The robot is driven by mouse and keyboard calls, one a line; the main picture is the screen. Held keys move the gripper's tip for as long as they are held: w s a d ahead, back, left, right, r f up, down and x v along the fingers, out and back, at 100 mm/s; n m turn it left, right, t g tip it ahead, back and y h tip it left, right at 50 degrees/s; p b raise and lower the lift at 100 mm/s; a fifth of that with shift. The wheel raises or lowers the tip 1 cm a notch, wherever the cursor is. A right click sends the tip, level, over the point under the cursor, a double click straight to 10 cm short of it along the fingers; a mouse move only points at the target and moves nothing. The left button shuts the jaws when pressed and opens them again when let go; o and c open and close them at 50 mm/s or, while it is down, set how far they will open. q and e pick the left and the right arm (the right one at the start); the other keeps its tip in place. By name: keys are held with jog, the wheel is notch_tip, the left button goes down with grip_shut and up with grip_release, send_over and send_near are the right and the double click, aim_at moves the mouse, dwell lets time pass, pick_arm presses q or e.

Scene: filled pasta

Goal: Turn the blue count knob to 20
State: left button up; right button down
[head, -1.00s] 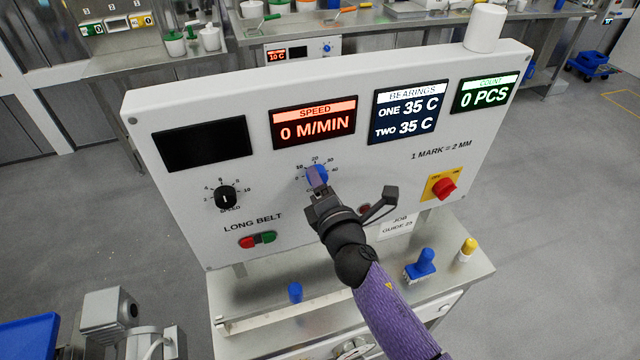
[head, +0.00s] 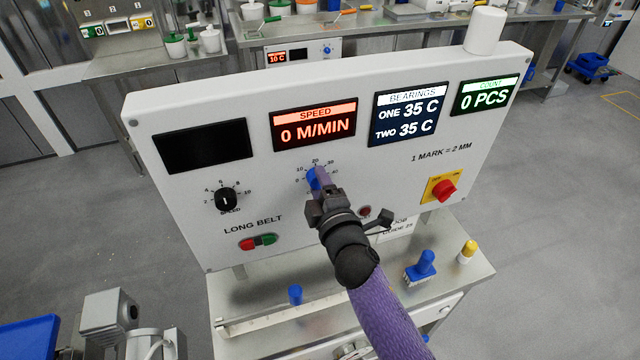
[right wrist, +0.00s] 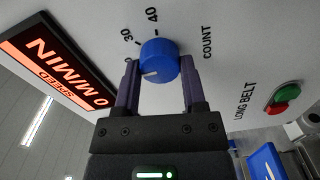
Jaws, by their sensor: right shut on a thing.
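The blue count knob (head: 312,178) sits on the white panel under the speed display, with a dial scale around it. In the right wrist view the knob (right wrist: 160,58) is between the two purple fingers of my right gripper (right wrist: 158,64), which is shut on it. A pale mark on the knob's face points to the lower left there, toward the left finger and past the 30 label. The 30 and 40 labels show; the 20 label is hidden in that view. In the head view my right gripper (head: 318,183) covers part of the knob. My left gripper is not in view.
The count display (head: 485,94) reads 0 PCS. A black speed knob (head: 226,199), red and green buttons (head: 257,242) and a red switch (head: 444,190) are on the same panel. Blue-topped and yellow-topped items stand on the ledge below.

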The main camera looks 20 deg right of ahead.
dwell(0.4)
jog(key=shift+c, duration=2.3)
grip_release()
jog(key=shift+o, duration=1.1)
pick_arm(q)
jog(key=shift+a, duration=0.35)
pick_arm(e)
jog(key=shift+o, duration=0.5)
jog(key=shift+s, duration=0.1)
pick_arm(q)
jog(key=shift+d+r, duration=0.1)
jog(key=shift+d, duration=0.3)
pick_arm(e)
jog(key=s, duration=0.9)
jog(key=shift+s+d, duration=0.15)
jog(key=shift+s, duration=0.25)
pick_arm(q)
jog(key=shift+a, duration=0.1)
